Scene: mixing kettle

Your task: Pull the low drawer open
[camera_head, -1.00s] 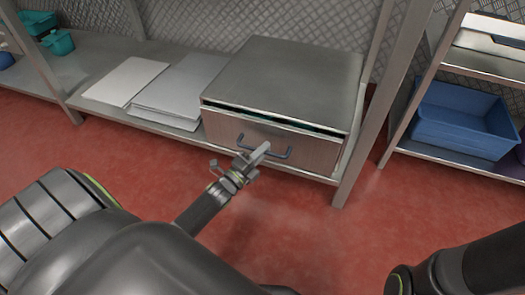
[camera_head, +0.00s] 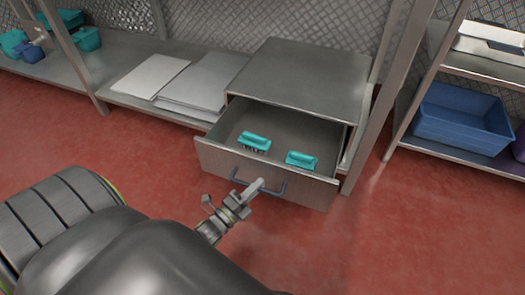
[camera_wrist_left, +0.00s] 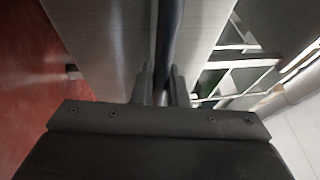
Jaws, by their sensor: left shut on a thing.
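Inside the drawer lie two turquoise-handled items, one on the left (camera_head: 254,141) and one on the right (camera_head: 301,159). My right gripper is not in view.
Flat grey sheets (camera_head: 200,85) lie on the low shelf left of the cabinet. A metal post (camera_head: 380,120) stands close to the drawer's right side. A blue bin (camera_head: 460,117) sits on the right rack. The red floor in front is clear.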

